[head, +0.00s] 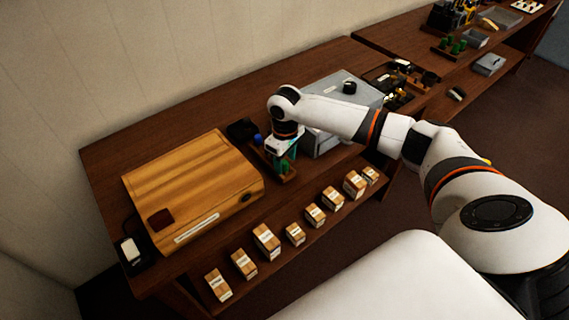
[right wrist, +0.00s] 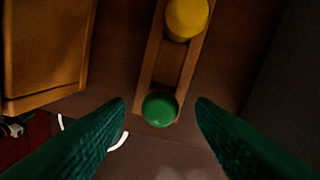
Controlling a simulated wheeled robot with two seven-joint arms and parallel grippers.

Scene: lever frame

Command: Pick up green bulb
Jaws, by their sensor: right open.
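The green bulb (right wrist: 160,108) sits at the near end of a narrow wooden holder (right wrist: 171,68) in the right wrist view. A yellow bulb (right wrist: 186,18) sits at the holder's far end, with a bare stretch between the two. My right gripper (right wrist: 160,104) is open, with its green fingers on either side of the green bulb and apart from it in the picture. In the head view my right gripper (head: 284,165) points down over the holder and largely hides it; a bit of green shows below. My left gripper is not in view.
A striped wooden box (head: 185,175) stands left of the gripper, and a grey metal box (head: 335,95) stands close on its right. Several small labelled blocks (head: 266,240) line a lower shelf in front. A second table with more items lies at the upper right.

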